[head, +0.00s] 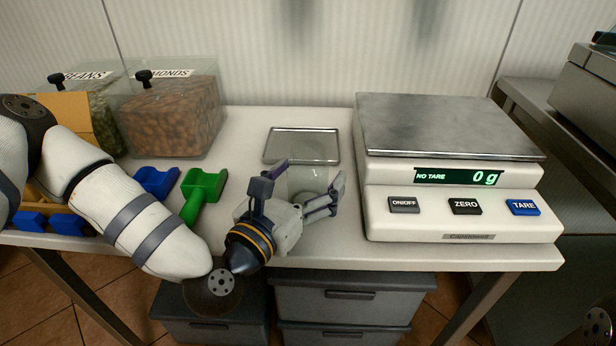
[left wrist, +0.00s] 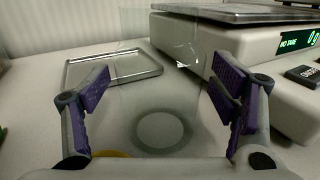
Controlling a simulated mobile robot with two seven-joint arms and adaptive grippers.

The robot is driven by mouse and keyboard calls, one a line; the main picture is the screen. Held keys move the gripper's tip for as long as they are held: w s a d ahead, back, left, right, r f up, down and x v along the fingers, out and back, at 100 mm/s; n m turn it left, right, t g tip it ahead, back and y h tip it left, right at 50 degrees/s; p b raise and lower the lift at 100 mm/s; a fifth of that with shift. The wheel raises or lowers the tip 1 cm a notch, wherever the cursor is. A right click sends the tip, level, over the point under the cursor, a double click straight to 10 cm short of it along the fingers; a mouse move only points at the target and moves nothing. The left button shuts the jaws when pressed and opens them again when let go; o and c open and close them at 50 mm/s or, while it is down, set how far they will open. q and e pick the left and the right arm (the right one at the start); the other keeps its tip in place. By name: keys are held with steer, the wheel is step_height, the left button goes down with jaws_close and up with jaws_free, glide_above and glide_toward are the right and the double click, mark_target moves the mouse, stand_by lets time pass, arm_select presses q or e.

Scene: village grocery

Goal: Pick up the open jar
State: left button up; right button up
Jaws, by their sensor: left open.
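The open jar (head: 312,157) is clear glass and stands upright on the white table, left of the scale. It also shows in the left wrist view (left wrist: 163,131), where its round base ring is plain and its walls are faint. My left gripper (head: 309,180) is open, low over the table, with one finger on each side of the jar. In the left wrist view the purple finger pads of the gripper (left wrist: 160,95) stand wide, and I see space between the pads and the jar's base. My right gripper is not in view.
A scale (head: 460,190) reading 0 g stands close on the right. A shallow metal tray (head: 303,130) lies behind the jar. Left are a green scoop (head: 204,184), a blue scoop (head: 157,180) and the almond bin (head: 175,115). The table's front edge is near.

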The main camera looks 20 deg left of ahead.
arm_select(q)
steer(key=c, duration=1.4)
